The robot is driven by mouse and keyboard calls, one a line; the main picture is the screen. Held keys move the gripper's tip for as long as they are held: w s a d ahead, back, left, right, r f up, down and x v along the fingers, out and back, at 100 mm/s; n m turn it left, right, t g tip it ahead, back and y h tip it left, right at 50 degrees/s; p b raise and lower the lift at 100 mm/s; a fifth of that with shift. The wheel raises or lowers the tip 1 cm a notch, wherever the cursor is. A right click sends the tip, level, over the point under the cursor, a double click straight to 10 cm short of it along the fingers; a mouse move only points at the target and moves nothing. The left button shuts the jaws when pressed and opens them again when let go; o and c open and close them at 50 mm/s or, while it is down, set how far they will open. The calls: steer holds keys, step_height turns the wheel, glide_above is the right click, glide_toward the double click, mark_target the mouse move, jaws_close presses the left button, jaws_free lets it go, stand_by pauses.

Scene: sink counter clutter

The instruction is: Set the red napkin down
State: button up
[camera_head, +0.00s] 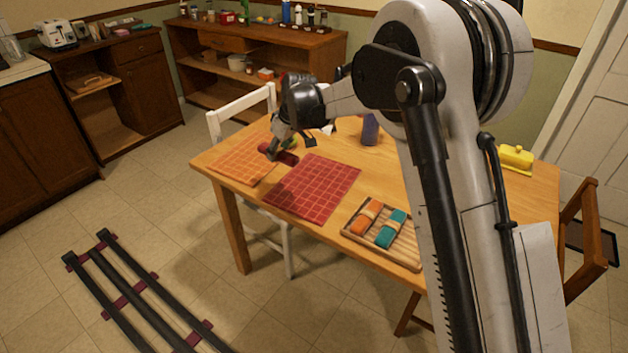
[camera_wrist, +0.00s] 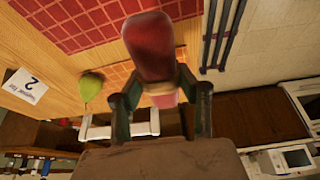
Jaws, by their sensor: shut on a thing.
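My gripper (camera_head: 287,148) is over the table's far left part, its fingers (camera_wrist: 160,95) shut on the rolled red napkin (camera_wrist: 150,45). A pale band (camera_wrist: 163,88) shows around the napkin. In the head view the red napkin (camera_head: 287,158) is near the far edges of an orange checked placemat (camera_head: 240,160) and a red checked placemat (camera_head: 315,187). I cannot tell its height above the table. A ribbed wooden tray (camera_head: 408,255) at the front holds an orange rolled napkin (camera_head: 366,217) and a teal one (camera_head: 391,229).
A blue cup (camera_head: 370,130) stands farther right. A yellow butter dish (camera_head: 516,157) is at the right. A white chair (camera_head: 227,118) stands at the far left side.

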steer(key=shift+w+a+f, duration=0.1)
steer(key=shift+a, duration=0.1)
glide_above(311, 182)
steer(key=d, duration=0.1)
steer(key=f, duration=0.6)
steer(key=shift+s+f+b, duration=0.4)
steer(key=shift+f, duration=1.95)
steer(key=shift+f+b, duration=0.2)
steer(key=shift+b, duration=0.15)
steer(key=o, duration=1.3)
steer(key=shift+c, duration=0.2)
steer(key=p+v, duration=0.1)
steer(key=v, duration=1.1)
steer(key=shift+d+r, duration=0.15)
steer(key=shift+r, duration=0.05)
